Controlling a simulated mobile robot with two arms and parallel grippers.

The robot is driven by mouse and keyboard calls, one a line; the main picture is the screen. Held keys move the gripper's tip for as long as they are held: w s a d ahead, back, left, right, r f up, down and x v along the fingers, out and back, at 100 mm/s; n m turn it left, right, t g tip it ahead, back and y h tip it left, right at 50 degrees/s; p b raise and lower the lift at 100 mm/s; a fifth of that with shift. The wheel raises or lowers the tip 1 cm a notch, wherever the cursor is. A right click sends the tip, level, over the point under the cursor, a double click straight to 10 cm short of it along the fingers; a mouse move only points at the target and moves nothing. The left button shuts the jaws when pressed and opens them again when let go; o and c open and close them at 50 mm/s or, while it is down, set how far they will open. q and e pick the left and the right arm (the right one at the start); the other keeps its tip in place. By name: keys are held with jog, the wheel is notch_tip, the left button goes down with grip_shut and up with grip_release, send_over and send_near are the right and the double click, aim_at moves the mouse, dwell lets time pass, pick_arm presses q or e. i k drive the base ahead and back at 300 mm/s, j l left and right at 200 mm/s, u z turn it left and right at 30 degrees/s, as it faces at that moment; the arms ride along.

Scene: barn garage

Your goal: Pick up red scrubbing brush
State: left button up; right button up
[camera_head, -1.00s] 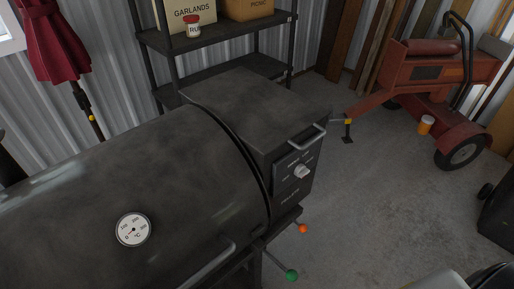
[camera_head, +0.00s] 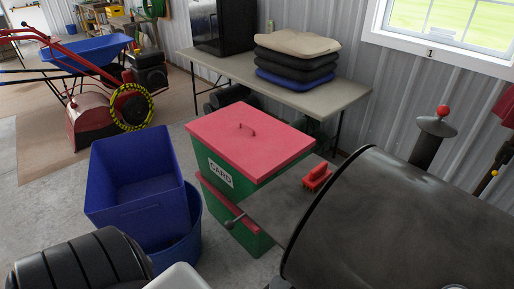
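The red scrubbing brush (camera_head: 317,178) lies on the dark flat side shelf (camera_head: 268,207) at the left end of the black barrel grill (camera_head: 400,225). It is right of the red lid of a green box, with clear shelf in front of it. The grill's rounded body is close to its right. Neither of my grippers shows in the head view, so their state cannot be seen.
The green box (camera_head: 217,172) marked CARD, with its red lid (camera_head: 250,138), stands against the shelf. Blue bins (camera_head: 135,185) are to its left. A long table (camera_head: 290,90) with folded cushions stands behind. A black ribbed object (camera_head: 80,265) is at bottom left.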

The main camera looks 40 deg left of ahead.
aim_at(317, 177)
jog(key=u, duration=0.85)
